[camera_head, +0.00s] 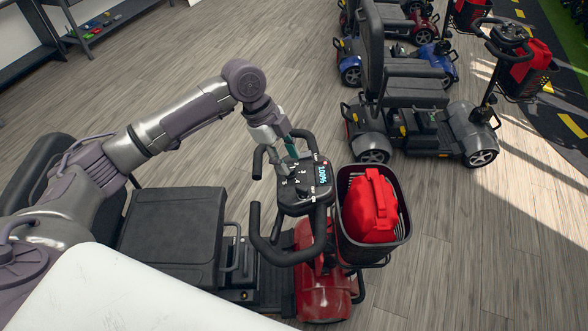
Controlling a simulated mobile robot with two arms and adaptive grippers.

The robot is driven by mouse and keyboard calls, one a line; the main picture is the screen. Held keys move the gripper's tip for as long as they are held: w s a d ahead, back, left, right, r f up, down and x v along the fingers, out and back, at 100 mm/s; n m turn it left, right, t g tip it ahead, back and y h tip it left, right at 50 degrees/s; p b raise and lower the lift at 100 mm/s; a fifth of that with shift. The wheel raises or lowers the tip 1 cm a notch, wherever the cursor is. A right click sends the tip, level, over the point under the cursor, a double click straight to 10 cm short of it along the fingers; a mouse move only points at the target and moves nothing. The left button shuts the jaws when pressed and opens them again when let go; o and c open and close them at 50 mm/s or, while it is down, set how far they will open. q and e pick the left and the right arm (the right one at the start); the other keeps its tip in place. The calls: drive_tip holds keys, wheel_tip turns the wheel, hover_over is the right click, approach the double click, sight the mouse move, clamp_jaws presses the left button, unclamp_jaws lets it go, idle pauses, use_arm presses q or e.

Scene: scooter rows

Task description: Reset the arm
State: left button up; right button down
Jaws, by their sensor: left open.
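My left arm reaches in from the left across the seat of a red mobility scooter (323,287). My left gripper (283,170) is open just above the scooter's control panel (305,184), at its left edge by the handlebar. I cannot tell whether the fingertips touch the panel. The panel's lit display reads 100%. The right gripper is not in view.
A black seat (172,236) is under my arm. A grey scooter (420,128) and others stand at the upper right. A dark shelf (105,22) is at the upper left. Open wooden floor lies between.

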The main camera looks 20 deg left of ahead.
use_arm(q)
drive_tip(key=shift+a+r, duration=0.1)
drive_tip(key=shift+r, duration=0.25)
